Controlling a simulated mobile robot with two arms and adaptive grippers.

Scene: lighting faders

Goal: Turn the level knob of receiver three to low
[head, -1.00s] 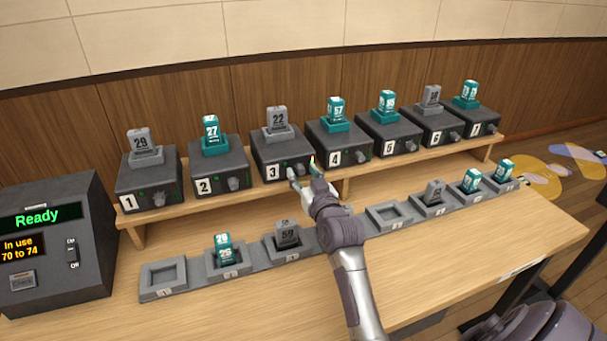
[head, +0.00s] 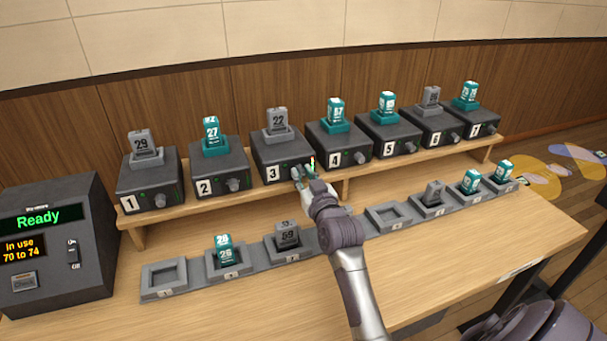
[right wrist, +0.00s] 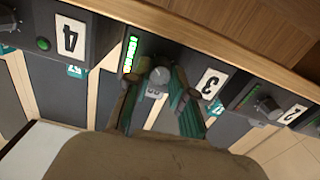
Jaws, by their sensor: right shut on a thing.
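Receiver three (head: 272,154) is a dark box on the raised shelf, with a grey pack marked 22 in its top. In the right wrist view its number plate (right wrist: 210,84) shows upside down. Its round grey level knob (right wrist: 160,75) shows between the finger ends, with a lit green column of lights (right wrist: 131,53) beside it. My right gripper (head: 305,171) is at the front right of receiver three, shut on the knob. The fingers also show in the right wrist view (right wrist: 157,84). In the head view they hide the knob. My left gripper is not in view.
Receiver two (head: 218,166) and receiver four (head: 338,142) stand close on either side. A row of grey trays (head: 165,275) runs along the table below, some holding packs. A control box reading Ready (head: 55,240) stands at the left. The table front is clear.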

